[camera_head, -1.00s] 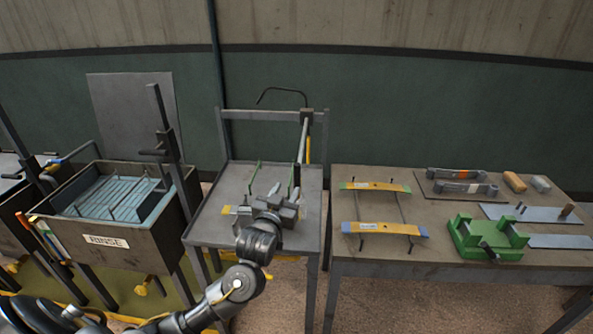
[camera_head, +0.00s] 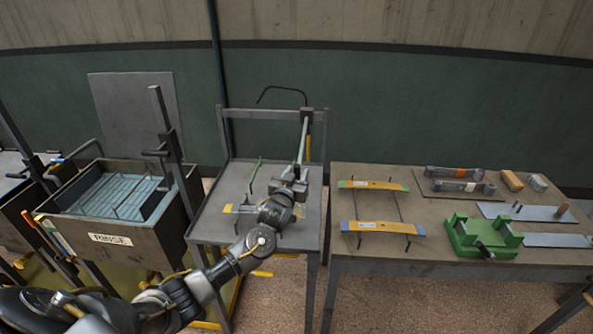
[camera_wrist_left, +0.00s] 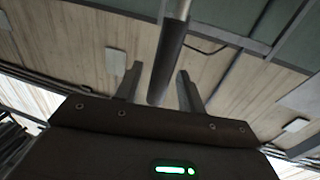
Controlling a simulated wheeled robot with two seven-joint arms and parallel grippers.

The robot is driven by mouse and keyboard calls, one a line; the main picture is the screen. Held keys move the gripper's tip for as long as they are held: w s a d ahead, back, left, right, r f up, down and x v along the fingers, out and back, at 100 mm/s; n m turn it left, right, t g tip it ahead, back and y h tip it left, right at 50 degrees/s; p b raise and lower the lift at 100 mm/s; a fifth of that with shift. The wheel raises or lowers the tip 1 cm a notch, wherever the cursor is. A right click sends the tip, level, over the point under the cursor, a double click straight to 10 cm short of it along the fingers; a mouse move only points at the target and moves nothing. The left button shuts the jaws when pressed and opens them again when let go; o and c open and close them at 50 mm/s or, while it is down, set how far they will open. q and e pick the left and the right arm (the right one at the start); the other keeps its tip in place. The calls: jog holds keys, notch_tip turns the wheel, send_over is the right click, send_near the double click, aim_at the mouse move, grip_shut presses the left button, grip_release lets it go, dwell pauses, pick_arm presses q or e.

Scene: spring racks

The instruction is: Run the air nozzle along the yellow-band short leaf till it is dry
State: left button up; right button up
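My left gripper (camera_head: 291,176) is over the middle stand, at the lower end of the hanging air nozzle (camera_head: 303,140). In the left wrist view, the nozzle's dark grip (camera_wrist_left: 167,65) hangs between the spread fingers (camera_wrist_left: 159,72), with gaps on both sides. A leaf with a yellow end (camera_head: 228,209) lies across the middle stand. My gripper and wrist hide its middle, and I cannot tell whether it is wet. My right gripper is not in view.
A green upright (camera_head: 254,177) rises from the middle stand (camera_head: 215,224). The rinse tank (camera_head: 150,240) stands left. The right table (camera_head: 375,255) bears two yellow leaves on a rack (camera_head: 383,227), a green fixture (camera_head: 482,238) and several blocks.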

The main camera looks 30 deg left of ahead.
pick_arm(q)
jog(key=shift+w, duration=0.2)
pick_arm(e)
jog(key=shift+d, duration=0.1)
pick_arm(q)
grip_shut()
